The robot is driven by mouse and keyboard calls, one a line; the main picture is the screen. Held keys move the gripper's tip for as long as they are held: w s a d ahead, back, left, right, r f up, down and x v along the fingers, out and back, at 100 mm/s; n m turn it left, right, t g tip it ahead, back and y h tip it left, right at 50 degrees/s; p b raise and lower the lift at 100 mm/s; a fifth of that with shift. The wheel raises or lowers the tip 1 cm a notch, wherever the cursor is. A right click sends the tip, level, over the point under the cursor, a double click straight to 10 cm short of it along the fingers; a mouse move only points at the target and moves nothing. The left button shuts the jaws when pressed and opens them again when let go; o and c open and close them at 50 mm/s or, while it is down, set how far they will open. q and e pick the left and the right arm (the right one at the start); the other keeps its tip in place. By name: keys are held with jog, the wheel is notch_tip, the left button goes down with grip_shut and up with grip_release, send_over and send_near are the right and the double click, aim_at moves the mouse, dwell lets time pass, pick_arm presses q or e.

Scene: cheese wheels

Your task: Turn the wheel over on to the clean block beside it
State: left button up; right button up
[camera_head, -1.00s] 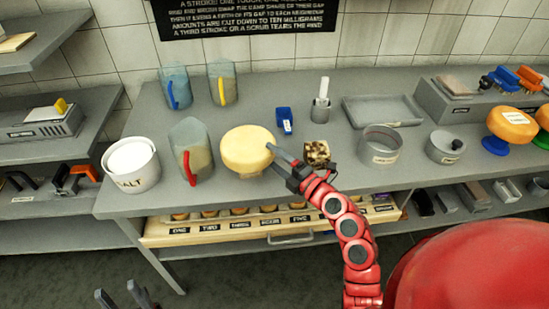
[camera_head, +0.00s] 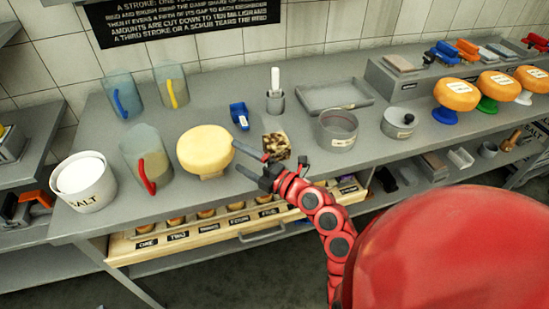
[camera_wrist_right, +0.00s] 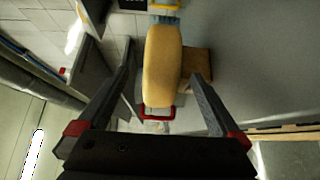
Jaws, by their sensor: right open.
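A pale yellow cheese wheel (camera_head: 205,148) sits on a small light wooden block (camera_head: 211,177) near the front of the bench. A second block (camera_head: 277,146), dark and speckled, stands to its right; I see no clean bare block beside the wheel. My right gripper (camera_head: 238,158) is open at the wheel's right side. In the right wrist view the wheel (camera_wrist_right: 162,65) shows edge-on between the spread fingers (camera_wrist_right: 163,74), with the wooden block (camera_wrist_right: 198,65) against it. Finger contact is not clear. My left gripper does not show clearly.
A jug with a red handle (camera_head: 146,160) stands close left of the wheel, with a salt tub (camera_head: 84,182) beyond. A blue item (camera_head: 239,116), a round tin (camera_head: 337,130) and a tray (camera_head: 335,96) stand behind and right. An open drawer (camera_head: 220,225) juts out below.

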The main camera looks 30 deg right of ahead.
jog(key=b+v, duration=0.4)
jog(key=v, duration=1)
jog(key=shift+s+b, duration=0.15)
jog(key=shift+b, duration=0.2)
